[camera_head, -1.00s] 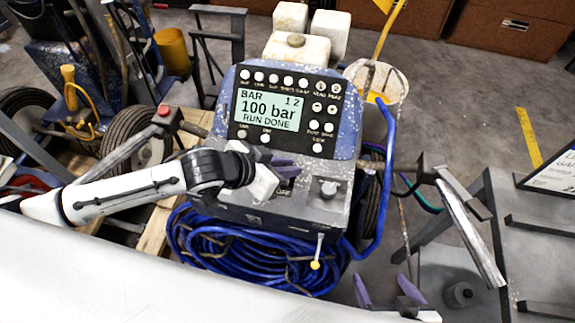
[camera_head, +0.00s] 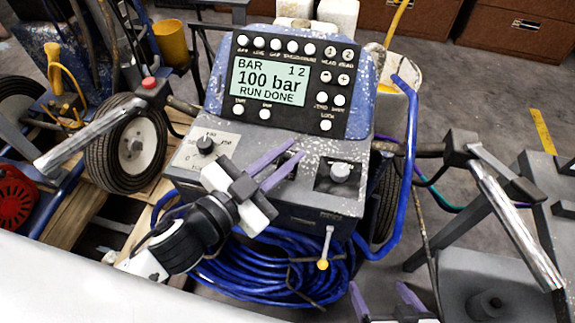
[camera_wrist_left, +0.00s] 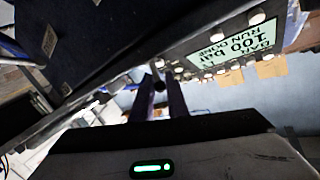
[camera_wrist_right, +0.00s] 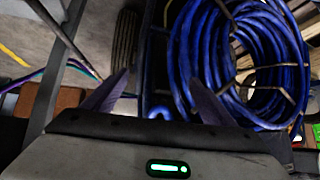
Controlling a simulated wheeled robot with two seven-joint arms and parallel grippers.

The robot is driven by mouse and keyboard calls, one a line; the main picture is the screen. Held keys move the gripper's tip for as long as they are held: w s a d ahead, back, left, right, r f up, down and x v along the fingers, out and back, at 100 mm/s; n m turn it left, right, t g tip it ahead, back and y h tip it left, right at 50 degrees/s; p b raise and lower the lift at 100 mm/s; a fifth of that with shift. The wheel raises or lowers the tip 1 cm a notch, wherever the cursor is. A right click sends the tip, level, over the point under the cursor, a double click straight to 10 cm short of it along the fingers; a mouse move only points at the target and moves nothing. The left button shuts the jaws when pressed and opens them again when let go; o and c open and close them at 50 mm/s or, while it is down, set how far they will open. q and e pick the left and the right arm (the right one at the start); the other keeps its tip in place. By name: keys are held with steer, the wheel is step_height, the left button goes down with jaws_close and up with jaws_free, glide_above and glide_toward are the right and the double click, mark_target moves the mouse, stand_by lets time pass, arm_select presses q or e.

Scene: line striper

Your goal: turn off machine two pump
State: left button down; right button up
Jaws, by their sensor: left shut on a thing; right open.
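The striper's blue console has a display (camera_head: 269,82) reading "BAR 1 2, 100 bar, RUN DONE", with white buttons around it. My left gripper (camera_head: 297,149) reaches over the lower panel from the front left. Its purple fingers are close together around a small dark switch-like part (camera_wrist_left: 159,84), seen between them in the left wrist view; the fingers partly hide it. My right gripper (camera_head: 381,288) is open and empty, low in front of the machine.
A coiled blue hose (camera_head: 265,265) hangs below the panel. A yellow-tipped lever (camera_head: 323,263) sticks out at the front. Metal handlebars (camera_head: 515,230) flank the console. A wheel (camera_head: 128,148) and a red part (camera_head: 15,195) are at left.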

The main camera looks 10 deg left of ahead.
arm_select(q)
steer(key=shift+s+f+t+h+b, duration=0.2)
steer(key=shift+f+t+h+b, duration=0.15)
steer(key=shift+b, duration=0.6)
steer(key=shift+r+m, duration=0.2)
steer(key=shift+m, duration=0.1)
steer(key=c, duration=1.7)
jaws_free()
steer(key=shift+c, duration=0.2)
steer(key=shift+s, duration=0.1)
